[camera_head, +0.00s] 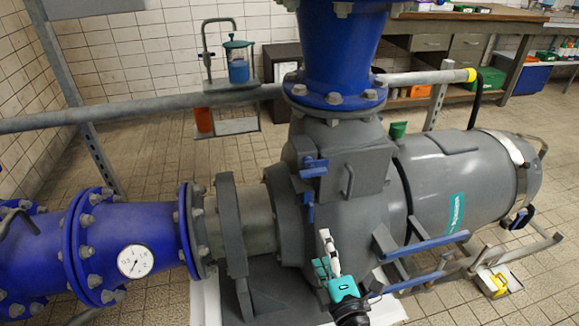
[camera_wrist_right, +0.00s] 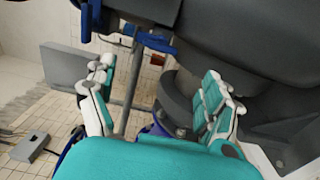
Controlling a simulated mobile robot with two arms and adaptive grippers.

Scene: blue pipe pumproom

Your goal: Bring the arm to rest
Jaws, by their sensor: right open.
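My right gripper (camera_head: 327,261) is in the lower middle of the head view, in front of the grey pump housing (camera_head: 350,215). In the right wrist view my right gripper (camera_wrist_right: 157,98) has its two teal and white fingers wide apart, with nothing held between them. Grey pump parts and a blue flange lie behind the gap between the fingers. I cannot tell from the pictures how far the fingertips are from the housing. My left gripper is in neither view.
A blue pipe (camera_head: 130,240) with a round gauge (camera_head: 135,261) is at the left. A grey rail (camera_head: 150,115) runs behind the pump. A blue vertical pipe (camera_head: 338,50) rises from the housing. A workbench (camera_head: 450,35) stands at the back right.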

